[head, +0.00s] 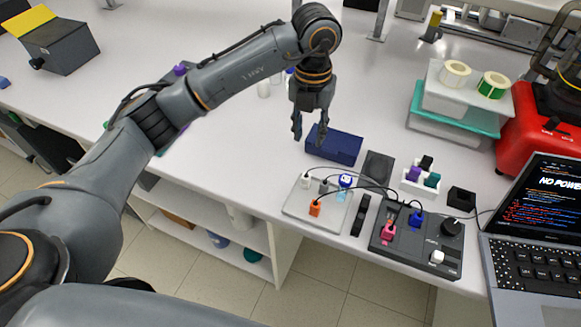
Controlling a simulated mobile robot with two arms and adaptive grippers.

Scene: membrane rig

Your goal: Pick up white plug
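A small white plug (306,182) sits at the upper left of a light grey plate (325,222) near the front edge of the bench. A dark cable runs from it toward the dark control box (415,240). Another small white block (437,257) is on the box's front right; I cannot tell whether it is a plug. My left gripper (311,136) points down above the bench, behind the plate and apart from the plug. Its fingers are spread with nothing visible between them. A navy case (334,146) is close beside its fingertips. My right gripper is not in view.
An orange plug (315,208) and a blue plug (345,181) are on the plate. Pink (388,233) and blue (415,219) plugs are on the box, with cables crossing between. A laptop (535,235) stands right. The bench's left part is mostly clear.

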